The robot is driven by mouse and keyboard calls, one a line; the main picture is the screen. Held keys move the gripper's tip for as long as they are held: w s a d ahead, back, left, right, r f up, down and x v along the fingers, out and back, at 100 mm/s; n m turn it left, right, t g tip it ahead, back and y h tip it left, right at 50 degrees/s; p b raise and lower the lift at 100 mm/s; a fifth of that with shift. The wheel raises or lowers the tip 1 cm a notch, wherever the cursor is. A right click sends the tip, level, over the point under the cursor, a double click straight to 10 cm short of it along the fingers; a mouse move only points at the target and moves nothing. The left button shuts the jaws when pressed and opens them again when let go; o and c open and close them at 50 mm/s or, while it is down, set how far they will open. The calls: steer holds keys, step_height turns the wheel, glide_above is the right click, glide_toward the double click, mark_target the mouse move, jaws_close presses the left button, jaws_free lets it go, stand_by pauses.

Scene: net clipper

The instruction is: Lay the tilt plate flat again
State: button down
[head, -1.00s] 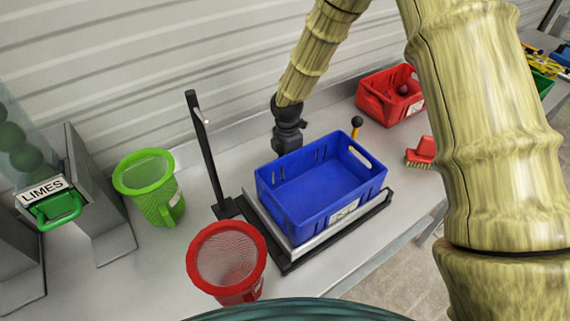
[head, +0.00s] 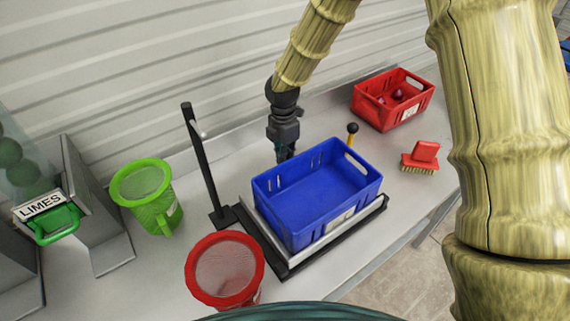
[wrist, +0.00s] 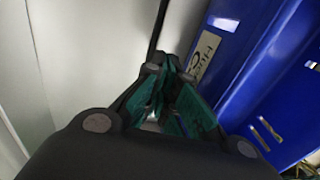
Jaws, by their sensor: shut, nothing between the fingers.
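The tilt plate (head: 335,235) is a silver plate on a black base frame. A blue crate (head: 318,205) stands on it and hides most of it. I cannot tell for sure how far the plate tilts. A lever with a yellow shaft and black knob (head: 352,129) stands at the back right of the crate. My gripper (head: 284,156) is shut and empty, pointing down behind the crate's back left side, close to the crate. In the wrist view, my gripper (wrist: 160,80) has the blue crate (wrist: 245,75) to its right.
A black post (head: 203,165) rises left of the plate. A red crate (head: 395,100) and red brush (head: 421,157) lie to the right. A limes dispenser (head: 50,215) is at far left.

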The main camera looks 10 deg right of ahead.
step_height(320, 180, up, 7)
steer(key=b, duration=0.2)
steer(key=shift+f, duration=0.1)
stand_by(0.5)
